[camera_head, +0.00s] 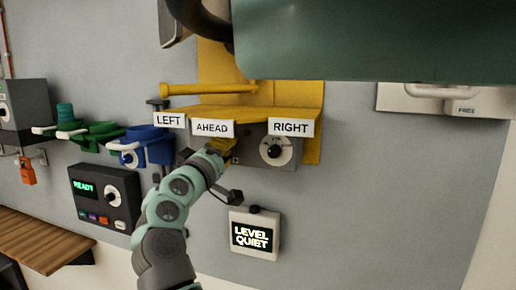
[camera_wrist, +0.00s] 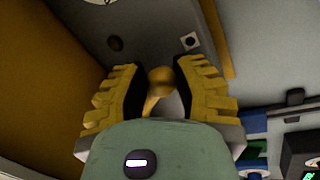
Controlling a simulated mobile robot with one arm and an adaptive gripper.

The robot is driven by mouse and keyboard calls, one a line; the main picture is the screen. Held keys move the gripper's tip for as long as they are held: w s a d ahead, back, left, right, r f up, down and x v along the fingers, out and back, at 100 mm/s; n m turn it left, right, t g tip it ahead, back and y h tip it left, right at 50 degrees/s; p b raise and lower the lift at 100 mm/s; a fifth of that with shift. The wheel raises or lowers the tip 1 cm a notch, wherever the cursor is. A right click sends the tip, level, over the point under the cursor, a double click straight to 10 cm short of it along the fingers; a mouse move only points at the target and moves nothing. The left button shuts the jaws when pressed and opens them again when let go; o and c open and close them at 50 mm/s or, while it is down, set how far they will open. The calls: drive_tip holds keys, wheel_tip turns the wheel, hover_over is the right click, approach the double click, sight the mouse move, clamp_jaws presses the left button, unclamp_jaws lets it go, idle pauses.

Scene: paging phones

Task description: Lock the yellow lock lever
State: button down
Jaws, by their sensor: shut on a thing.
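The yellow lock lever (camera_wrist: 160,77) shows in the wrist view as a yellow rounded knob on a short stem, between the two fingers. My gripper (camera_wrist: 160,70) has yellow ribbed fingers with black inner pads, closed in on the lever from both sides. In the head view my gripper (camera_head: 222,150) reaches up to the grey box below the AHEAD sign (camera_head: 212,128). There the lever cannot be told apart from the yellow fingers. Which way the lever is turned is unclear.
A white dial (camera_head: 276,151) sits right of my gripper, under the RIGHT sign (camera_head: 291,127). A yellow shelf (camera_head: 250,113) overhangs from above. Blue and green holders (camera_head: 150,147) are to the left. A LEVEL QUIET display (camera_head: 253,234) is below.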

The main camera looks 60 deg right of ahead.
drive_tip(key=shift+w+a+n+t, duration=0.1)
drive_tip(key=shift+w+n+t, duration=0.05)
drive_tip(key=shift+n+t, duration=0.15)
drive_tip(key=c, duration=1)
unclamp_jaws()
drive_tip(key=o, duration=0.3)
drive_tip(key=v, duration=0.7)
drive_tip(key=shift+a, duration=0.15)
